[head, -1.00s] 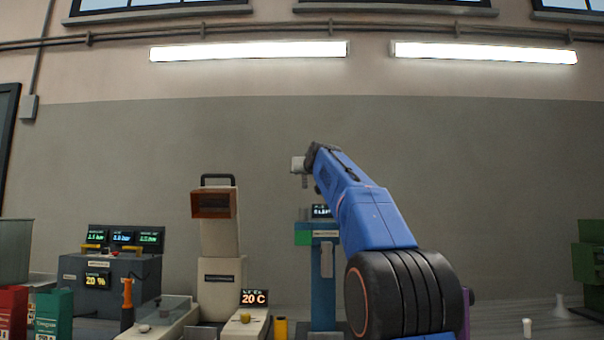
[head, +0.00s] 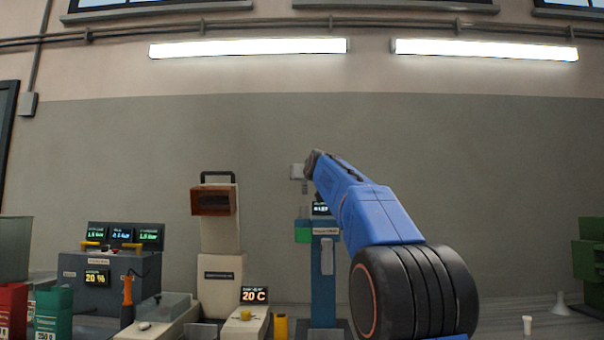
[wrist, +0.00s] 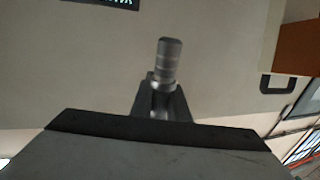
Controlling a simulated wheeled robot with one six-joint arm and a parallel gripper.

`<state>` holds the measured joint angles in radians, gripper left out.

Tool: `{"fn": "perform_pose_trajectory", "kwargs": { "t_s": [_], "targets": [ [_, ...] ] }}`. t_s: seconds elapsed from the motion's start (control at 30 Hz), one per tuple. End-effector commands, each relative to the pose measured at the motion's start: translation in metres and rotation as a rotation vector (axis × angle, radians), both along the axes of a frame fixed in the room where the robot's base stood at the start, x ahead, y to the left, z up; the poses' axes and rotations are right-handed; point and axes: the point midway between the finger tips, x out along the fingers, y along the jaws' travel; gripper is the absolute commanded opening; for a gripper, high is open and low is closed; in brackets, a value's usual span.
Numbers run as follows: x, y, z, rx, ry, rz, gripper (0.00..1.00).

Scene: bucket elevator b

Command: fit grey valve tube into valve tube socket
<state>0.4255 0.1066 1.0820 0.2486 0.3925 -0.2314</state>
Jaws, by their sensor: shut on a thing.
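The grey valve tube (wrist: 168,62) is a short ribbed cylinder in the wrist view. It sticks out beyond the dark jaws of my gripper (wrist: 161,98), which is shut on it. In the head view my gripper (head: 298,173) is small and high, just above and left of the top of a blue column (head: 323,270). A small grey piece hangs under it there, too small to tell apart clearly. I cannot make out the valve tube socket in either view.
The blue column carries a display (head: 320,209) and a green box (head: 303,232) near its top. A cream machine with a brown hood (head: 213,201) stands to its left. A grey console (head: 110,275) is farther left. The air above the column is open.

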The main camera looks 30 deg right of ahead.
Motion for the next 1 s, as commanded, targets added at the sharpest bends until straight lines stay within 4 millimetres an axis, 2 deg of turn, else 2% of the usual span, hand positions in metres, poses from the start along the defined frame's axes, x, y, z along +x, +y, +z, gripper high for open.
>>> {"fn": "perform_pose_trajectory", "kwargs": {
  "t_s": [0.33, 1.0],
  "targets": [
    [0.0, 0.0, -0.021, 0.001, 0.0, 0.0, 0.0],
    [0.0, 0.0, -0.024, 0.001, -0.001, 0.0, 0.0]
  ]
}}
